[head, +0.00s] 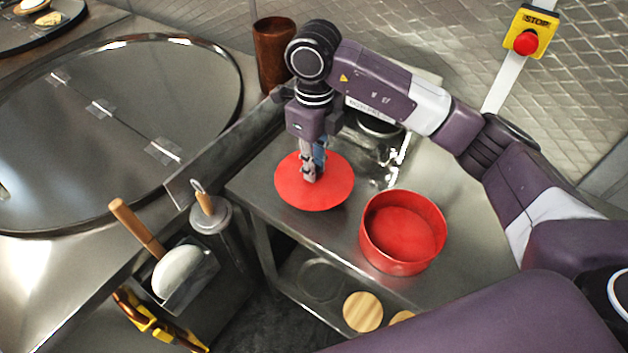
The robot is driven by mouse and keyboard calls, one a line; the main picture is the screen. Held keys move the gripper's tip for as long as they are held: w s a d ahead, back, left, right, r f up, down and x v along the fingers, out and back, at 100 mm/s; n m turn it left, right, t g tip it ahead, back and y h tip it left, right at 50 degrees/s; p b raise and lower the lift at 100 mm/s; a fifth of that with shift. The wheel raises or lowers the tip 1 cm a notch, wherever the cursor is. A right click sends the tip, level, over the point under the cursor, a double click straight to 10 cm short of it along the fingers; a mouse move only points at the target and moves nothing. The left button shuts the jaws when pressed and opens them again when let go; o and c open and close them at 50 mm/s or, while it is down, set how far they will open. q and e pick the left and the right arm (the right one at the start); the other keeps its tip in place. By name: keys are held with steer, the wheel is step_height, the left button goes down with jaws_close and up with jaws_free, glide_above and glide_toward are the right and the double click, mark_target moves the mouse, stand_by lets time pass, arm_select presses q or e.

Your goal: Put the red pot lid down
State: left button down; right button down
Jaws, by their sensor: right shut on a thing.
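The red pot lid (322,196) is a flat red disc over the left part of the steel side table (345,246). My right gripper (312,175) points down at the lid's middle and is shut on it, hiding its knob. I cannot tell whether the lid touches the table top. The red pot (432,231) stands open and empty on the table, just right of the lid and apart from it. My left gripper is not in view.
A steel pan (380,125) stands behind the lid, partly hidden by my arm. A brown cup (272,52) is at the back. The large tandoor cover (75,140) fills the left. Wooden-handled tools (135,228) stand in front. Wooden discs (363,311) lie on the lower shelf.

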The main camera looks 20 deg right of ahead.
mark_target(314, 186)
step_height(314, 186, down, 3)
steer(key=shift+r, duration=0.2)
step_height(314, 186, down, 3)
steer(key=shift+f+p, duration=0.15)
steer(key=shift+p, duration=0.5)
steer(key=shift+f, duration=0.35)
steer(key=shift+f, duration=0.25)
steer(key=c, duration=1.8)
jaws_free()
steer(key=shift+r, duration=0.1)
steer(key=shift+c, duration=0.2)
